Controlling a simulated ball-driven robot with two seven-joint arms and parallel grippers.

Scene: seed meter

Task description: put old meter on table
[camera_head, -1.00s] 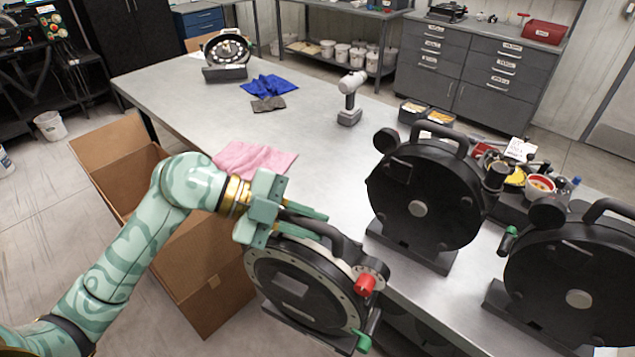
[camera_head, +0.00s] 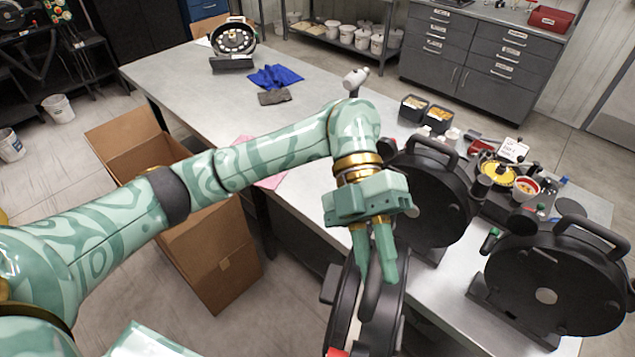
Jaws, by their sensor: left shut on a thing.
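My left gripper (camera_head: 376,278) is shut on the handle of the old meter (camera_head: 391,325), a dark round seed meter with a red part at its lower edge. The meter hangs at the bottom centre, seen nearly edge-on, in front of the table's near edge. My gripper and the frame's lower edge hide part of it. The grey metal table (camera_head: 185,90) stretches from the back left to the right. My right gripper is not in view.
Two black round meters stand on the table, one at centre right (camera_head: 432,200) and one at right (camera_head: 560,285). An open cardboard box (camera_head: 215,265) stands on the floor at left. Blue cloth (camera_head: 275,77), a drill (camera_head: 355,80) and parts bins (camera_head: 425,112) are on the table.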

